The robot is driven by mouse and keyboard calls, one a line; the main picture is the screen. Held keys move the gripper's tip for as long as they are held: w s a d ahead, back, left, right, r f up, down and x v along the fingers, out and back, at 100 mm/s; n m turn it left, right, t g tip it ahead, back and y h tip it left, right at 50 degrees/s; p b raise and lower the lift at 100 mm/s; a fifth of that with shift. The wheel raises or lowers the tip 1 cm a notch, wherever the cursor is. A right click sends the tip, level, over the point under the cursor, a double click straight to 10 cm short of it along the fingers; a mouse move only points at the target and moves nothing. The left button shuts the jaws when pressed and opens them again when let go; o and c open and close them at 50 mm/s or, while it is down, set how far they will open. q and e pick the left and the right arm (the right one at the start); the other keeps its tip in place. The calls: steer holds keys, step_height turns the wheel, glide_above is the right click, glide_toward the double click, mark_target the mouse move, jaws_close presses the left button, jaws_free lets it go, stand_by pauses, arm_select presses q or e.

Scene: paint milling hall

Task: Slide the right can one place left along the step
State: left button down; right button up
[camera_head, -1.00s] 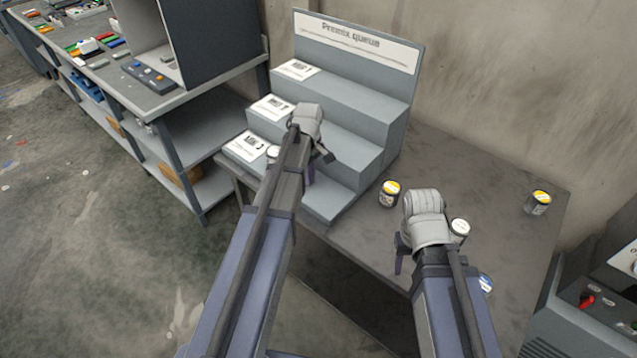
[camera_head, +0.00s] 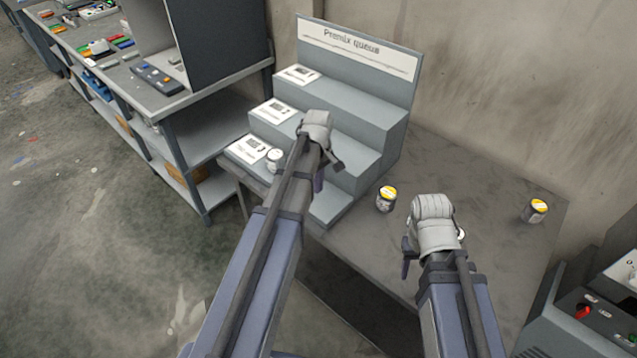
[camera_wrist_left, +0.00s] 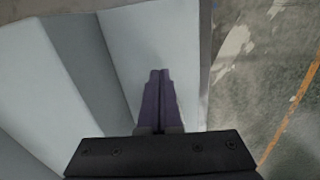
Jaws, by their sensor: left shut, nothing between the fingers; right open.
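The grey three-step stand (camera_head: 385,150), headed "Premix queue", stands on the table. One can (camera_head: 274,160), pale-topped, is on its lowest step beside the front label, left of my left arm. My left gripper (camera_head: 318,180) is over the lower steps, to the right of that can, partly hidden by its own wrist. In the left wrist view its purple fingers (camera_wrist_left: 160,85) are together and empty above a bare step (camera_wrist_left: 150,35); no can shows there. That arm hides part of the lowest step. My right gripper (camera_head: 406,262) is open over the table, its fingers mostly hidden.
A yellow-topped can (camera_head: 387,198) stands on the table right of the stand, another (camera_head: 536,211) farther right. A pale can (camera_head: 462,235) is mostly hidden behind my right wrist. A shelved workbench (camera_head: 150,100) stands left; a control box (camera_head: 590,310) is at right.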

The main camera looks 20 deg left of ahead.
arm_select(q)
step_height(320, 180, up, 8)
steer(key=p, duration=0.7)
steer(key=shift+r+p, duration=0.25)
steer(key=shift+p, duration=0.05)
steer(key=shift+a, duration=0.15)
steer(key=s+d+f+m+b, duration=0.1)
steer(key=s+d+m+b, duration=0.1)
steer(key=s+d+m, duration=0.6)
steer(key=s+d+f+m+y+b, duration=0.1)
steer(key=s+d+f+m, duration=0.1)
steer(key=s+d+m, duration=0.7)
steer(key=d, duration=0.2)
steer(key=shift+s+d+f+b, duration=0.15)
steer(key=shift+d+f+b, duration=0.15)
steer(key=shift+d+b, duration=0.1)
